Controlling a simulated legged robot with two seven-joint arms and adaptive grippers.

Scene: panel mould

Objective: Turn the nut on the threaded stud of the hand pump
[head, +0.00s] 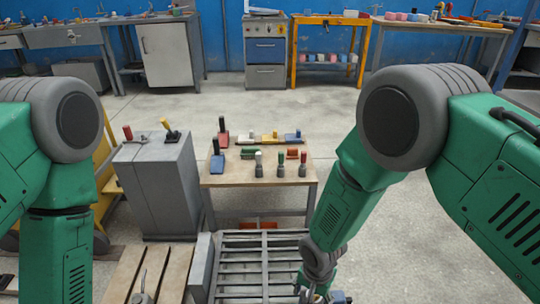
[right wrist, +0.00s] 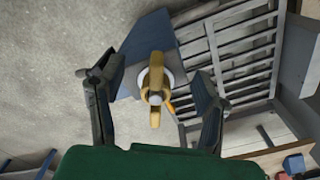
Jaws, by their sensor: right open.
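In the right wrist view, a yellow winged nut (right wrist: 156,76) sits around a pale threaded stud (right wrist: 155,98) on a blue-grey body (right wrist: 152,38), which seems to be the hand pump. My right gripper (right wrist: 157,75) is open, with one finger on each side of the nut and a visible gap to both. In the head view my right gripper (head: 318,291) is low at the bottom edge, beside a small blue part (head: 338,297) that is mostly cut off. My left forearm comes down at the left; its gripper is out of the picture.
A slatted grey metal rack (head: 262,262) lies below my right arm. A wooden table (head: 235,181) with several coloured handles stands behind it, next to a grey cabinet (head: 155,185) with two levers. Wooden planks (head: 170,270) are at the lower left. Open concrete floor lies beyond.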

